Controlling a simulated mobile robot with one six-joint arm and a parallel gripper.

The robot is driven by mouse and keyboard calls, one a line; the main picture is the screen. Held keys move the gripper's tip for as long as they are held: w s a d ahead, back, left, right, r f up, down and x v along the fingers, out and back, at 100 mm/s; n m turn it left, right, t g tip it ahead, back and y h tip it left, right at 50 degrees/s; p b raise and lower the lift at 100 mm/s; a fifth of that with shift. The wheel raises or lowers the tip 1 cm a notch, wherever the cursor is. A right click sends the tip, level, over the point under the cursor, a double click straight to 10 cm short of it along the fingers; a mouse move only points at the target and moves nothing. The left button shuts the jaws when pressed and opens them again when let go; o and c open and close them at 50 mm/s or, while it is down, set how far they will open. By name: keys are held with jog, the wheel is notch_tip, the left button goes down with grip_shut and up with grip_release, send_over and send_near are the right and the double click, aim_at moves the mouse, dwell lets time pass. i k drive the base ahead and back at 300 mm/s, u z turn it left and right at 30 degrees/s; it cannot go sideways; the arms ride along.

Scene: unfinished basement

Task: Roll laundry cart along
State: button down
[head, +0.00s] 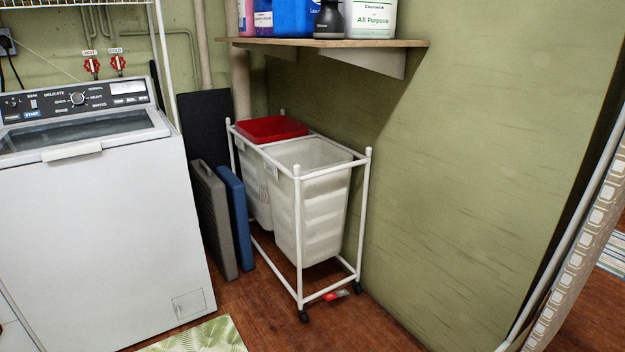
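The laundry cart (296,214) stands in the corner against the green wall, in the middle of the head view. It has a white tube frame on small dark casters. Two white bins hang in it, a near bin (312,205) that looks empty and a far bin (256,189) with a red lid or liner (271,130) on top. A caster (303,316) shows at the near front corner. My gripper is not in view.
A white washer (95,230) stands left of the cart, with grey (213,215) and blue (236,218) folded panels between them. A shelf (330,43) with bottles hangs above. A leafy mat (200,338) is in front.

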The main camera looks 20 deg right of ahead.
aim_at(297, 182)
jog(key=i, duration=0.8)
jog(key=u, duration=0.65)
jog(key=i, duration=0.8)
jog(key=u, duration=0.4)
